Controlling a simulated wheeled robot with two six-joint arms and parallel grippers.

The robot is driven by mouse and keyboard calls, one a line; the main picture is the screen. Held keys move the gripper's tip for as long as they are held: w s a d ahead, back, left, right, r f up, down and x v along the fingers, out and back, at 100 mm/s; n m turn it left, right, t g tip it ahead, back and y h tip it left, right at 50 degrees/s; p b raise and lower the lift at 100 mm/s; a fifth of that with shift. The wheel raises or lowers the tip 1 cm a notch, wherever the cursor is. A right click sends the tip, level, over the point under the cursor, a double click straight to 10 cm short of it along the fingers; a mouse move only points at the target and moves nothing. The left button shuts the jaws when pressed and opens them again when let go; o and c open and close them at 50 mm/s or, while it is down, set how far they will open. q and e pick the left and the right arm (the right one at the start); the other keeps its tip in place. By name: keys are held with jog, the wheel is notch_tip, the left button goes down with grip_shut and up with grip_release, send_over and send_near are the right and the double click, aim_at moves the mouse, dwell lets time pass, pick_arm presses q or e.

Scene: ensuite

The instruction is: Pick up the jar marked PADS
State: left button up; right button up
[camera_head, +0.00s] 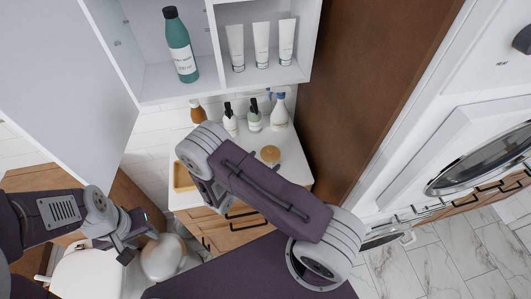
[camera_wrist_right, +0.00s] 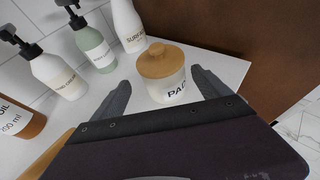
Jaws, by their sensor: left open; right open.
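The PADS jar (camera_wrist_right: 168,90) is a squat white jar with a wooden knobbed lid (camera_wrist_right: 160,61), standing upright on the white counter. Part of its label shows in the right wrist view, cut off by my gripper. In the head view its lid (camera_head: 270,154) shows just right of my right arm. My right gripper (camera_wrist_right: 160,80) is open, with one finger on each side of the jar in the picture; I cannot tell whether they touch it. My left gripper (camera_head: 138,241) is open and empty, low at the left, away from the counter.
A wooden tray (camera_head: 182,178) is at the counter's left. A brown panel (camera_head: 345,80) borders the right.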

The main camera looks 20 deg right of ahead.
jog(key=shift+d, duration=0.1)
jog(key=shift+w+d+p, duration=0.2)
jog(key=shift+d+p, duration=0.1)
jog(key=shift+p, duration=0.35)
jog(key=shift+w+d+f, duration=0.15)
jog(key=shift+d, duration=0.05)
jog(key=shift+w+d+f, duration=0.15)
jog(key=shift+d+f, duration=0.1)
jog(key=x, duration=0.1)
jog(key=p+x, duration=0.1)
jog(key=x, duration=0.1)
jog(key=p+x, duration=0.1)
jog(key=x, duration=0.1)
jog(key=shift+s+d, duration=0.25)
pick_arm(q)
jog(key=r, duration=0.1)
jog(key=a+r, duration=0.1)
jog(key=r, duration=0.1)
jog(key=shift+s+a+r, duration=0.15)
jog(key=shift+s, duration=0.25)
pick_arm(e)
jog(key=shift+w+f, duration=0.15)
jog(key=shift+f, duration=0.05)
